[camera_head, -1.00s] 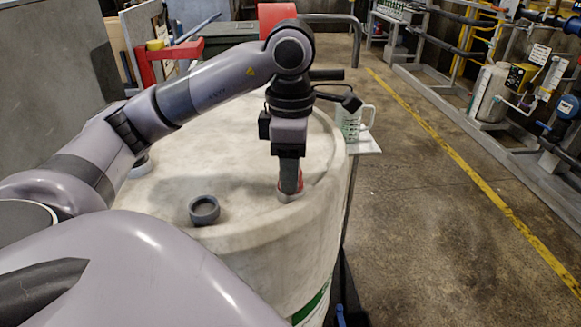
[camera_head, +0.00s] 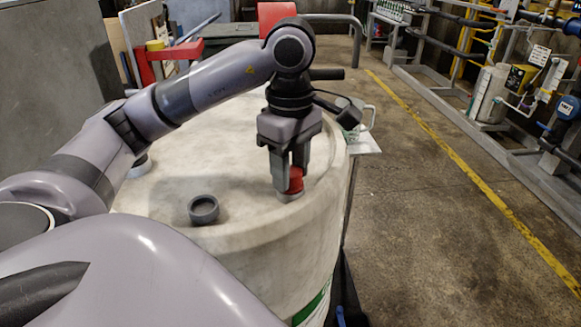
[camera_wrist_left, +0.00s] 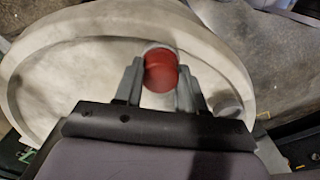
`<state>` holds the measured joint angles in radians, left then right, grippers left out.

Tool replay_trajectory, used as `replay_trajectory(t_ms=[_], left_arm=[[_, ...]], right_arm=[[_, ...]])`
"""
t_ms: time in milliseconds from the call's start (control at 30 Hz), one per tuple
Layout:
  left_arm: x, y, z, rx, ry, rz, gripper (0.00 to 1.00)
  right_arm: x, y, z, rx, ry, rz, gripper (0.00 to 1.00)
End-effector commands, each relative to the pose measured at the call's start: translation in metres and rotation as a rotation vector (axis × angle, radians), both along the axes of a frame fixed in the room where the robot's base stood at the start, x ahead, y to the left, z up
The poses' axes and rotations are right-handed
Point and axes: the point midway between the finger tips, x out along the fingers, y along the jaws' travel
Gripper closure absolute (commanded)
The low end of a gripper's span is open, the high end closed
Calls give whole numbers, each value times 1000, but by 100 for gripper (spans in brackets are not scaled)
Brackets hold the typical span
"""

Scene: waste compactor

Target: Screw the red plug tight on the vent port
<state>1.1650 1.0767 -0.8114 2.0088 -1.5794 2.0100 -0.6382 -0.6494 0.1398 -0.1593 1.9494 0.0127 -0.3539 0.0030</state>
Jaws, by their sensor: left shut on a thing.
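The red plug (camera_head: 295,180) sits at the vent port (camera_head: 290,195), a pale ring near the right edge of the drum top (camera_head: 240,180). My left gripper (camera_head: 288,182) points straight down and is shut on the plug, one finger on each side. In the left wrist view the red plug (camera_wrist_left: 161,70) shows between the two fingers (camera_wrist_left: 160,88), with part of the pale ring behind it. How deep the plug's thread sits in the port is hidden. My right gripper is not in view.
An open grey threaded collar (camera_head: 203,209) stands on the drum top, left of the port. A small side table (camera_head: 365,145) holding a green-and-white container (camera_head: 347,117) is beyond the drum's right side. Open floor lies to the right.

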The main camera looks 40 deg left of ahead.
Motion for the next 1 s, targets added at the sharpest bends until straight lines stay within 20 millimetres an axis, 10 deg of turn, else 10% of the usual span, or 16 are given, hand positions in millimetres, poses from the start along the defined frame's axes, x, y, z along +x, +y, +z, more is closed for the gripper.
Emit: replay_trajectory(t_ms=[433,467,533,1000], left_arm=[[0,0,0,1,1,-151,97],[0,0,0,1,1,-150,54],[0,0,0,1,1,-150,31],[0,0,0,0,0,-148,35]], right_arm=[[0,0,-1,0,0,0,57],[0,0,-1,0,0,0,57],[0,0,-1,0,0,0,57],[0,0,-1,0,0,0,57]])
